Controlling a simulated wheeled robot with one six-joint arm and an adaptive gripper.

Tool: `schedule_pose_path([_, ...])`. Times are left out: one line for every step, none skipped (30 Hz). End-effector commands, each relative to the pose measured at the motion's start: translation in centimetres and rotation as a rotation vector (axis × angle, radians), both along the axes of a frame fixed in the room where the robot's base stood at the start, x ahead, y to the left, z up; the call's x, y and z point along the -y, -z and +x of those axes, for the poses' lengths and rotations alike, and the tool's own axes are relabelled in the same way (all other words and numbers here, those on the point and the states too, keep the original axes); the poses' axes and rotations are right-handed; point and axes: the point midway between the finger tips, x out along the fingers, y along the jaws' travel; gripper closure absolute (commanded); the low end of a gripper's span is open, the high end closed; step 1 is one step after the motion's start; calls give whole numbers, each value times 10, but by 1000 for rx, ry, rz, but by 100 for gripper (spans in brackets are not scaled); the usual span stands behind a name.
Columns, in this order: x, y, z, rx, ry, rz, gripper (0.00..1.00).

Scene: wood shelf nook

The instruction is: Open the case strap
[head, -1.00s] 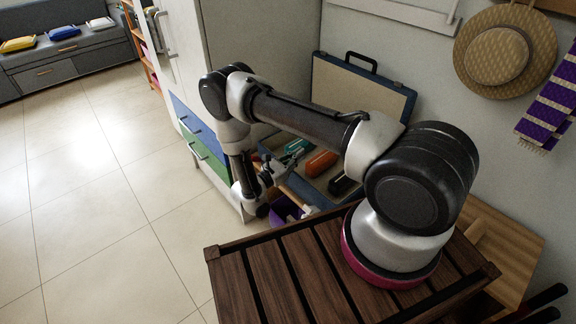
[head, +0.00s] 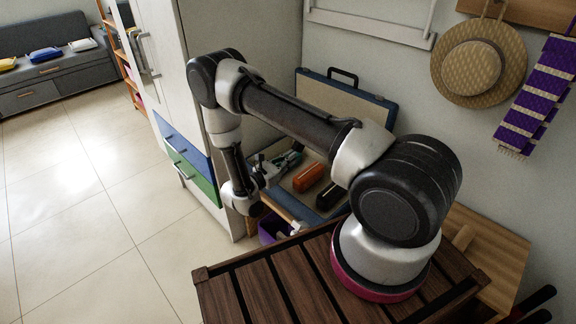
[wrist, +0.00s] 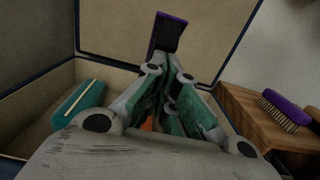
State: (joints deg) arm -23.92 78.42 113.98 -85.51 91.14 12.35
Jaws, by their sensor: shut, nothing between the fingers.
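The blue case (head: 391,103) with a beige inside stands open, its lid raised against the wall and a dark handle on top. The beige lid lining (wrist: 110,35) also shows in the wrist view. A dark upright piece with a purple edge (wrist: 168,36) rises just beyond my fingertips; I cannot tell if it is the strap or whether the fingers touch it. My gripper (head: 276,166) is over the near left part of the case, shut and empty. Its fingers (wrist: 166,88) hide much of the case floor in the wrist view.
The case holds an orange item (head: 309,178), a black item (head: 328,196) and a teal item (wrist: 79,103). A purple brush (wrist: 286,109) lies on a wooden block (wrist: 245,115) to the right. A white cabinet (head: 160,85) stands close left of my arm; open floor (head: 75,220) lies beyond.

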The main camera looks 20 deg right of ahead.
Motion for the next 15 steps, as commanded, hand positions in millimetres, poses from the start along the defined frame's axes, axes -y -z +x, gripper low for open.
schedule_pose_path([5,-11,2,-7,3,29,100])
schedule_pose_path([7,-16,3,-14,3,50,100])
schedule_pose_path([11,-23,4,-23,3,80,100])
schedule_pose_path([15,-29,5,-31,4,104,100])
schedule_pose_path([18,-35,6,-38,5,127,100])
schedule_pose_path([24,-43,8,-51,5,160,100])
schedule_pose_path([28,-48,10,-59,5,186,100])
schedule_pose_path([32,-54,11,-68,5,213,100])
schedule_pose_path([38,-61,13,-80,5,247,100])
schedule_pose_path([43,-67,15,-90,5,275,100])
schedule_pose_path([48,-72,16,-98,6,300,100])
schedule_pose_path([54,-79,19,-111,5,335,100])
schedule_pose_path([59,-83,20,-120,5,361,100])
schedule_pose_path([64,-88,22,-129,5,385,100])
schedule_pose_path([71,-94,25,-141,5,418,100])
